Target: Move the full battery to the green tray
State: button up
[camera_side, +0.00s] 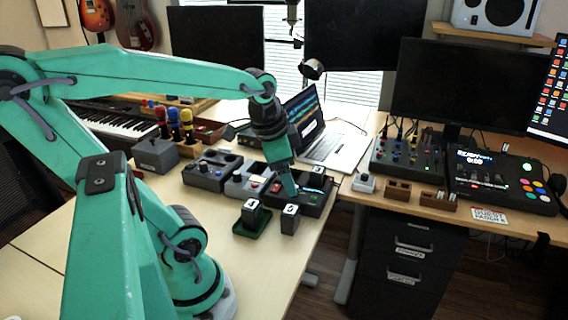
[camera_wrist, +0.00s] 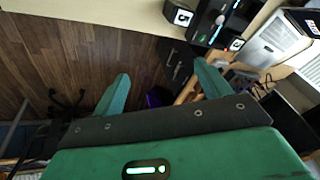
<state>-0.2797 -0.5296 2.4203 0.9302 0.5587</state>
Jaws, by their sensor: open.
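A small green tray (camera_side: 240,233) lies on the light wooden desk near its front edge, with a dark block-shaped battery (camera_side: 250,213) with a pale label standing in it. A second dark battery (camera_side: 289,219) with a white label stands on the desk just right of the tray; which battery is full I cannot tell. A dark charger-like unit (camera_side: 314,196) with a red part lies behind it. My gripper (camera_side: 291,188) is over that unit. In the wrist view my gripper (camera_wrist: 161,71) is open and empty, with a labelled dark block (camera_wrist: 180,14) beyond it.
Grey units (camera_side: 212,172) and a tool holder (camera_side: 156,153) with coloured handles line the desk left of my gripper. A laptop (camera_side: 325,140) stands behind. Small wooden blocks (camera_side: 398,190) sit on the right desk. Bare desk lies left of the tray.

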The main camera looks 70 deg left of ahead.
jog(key=s+d+r+n+t+h, duration=0.1)
jog(key=d+r+n+t, duration=0.1)
jog(key=d, duration=0.5)
jog(key=shift+s+n, duration=0.25)
jog(key=shift+n, duration=0.35)
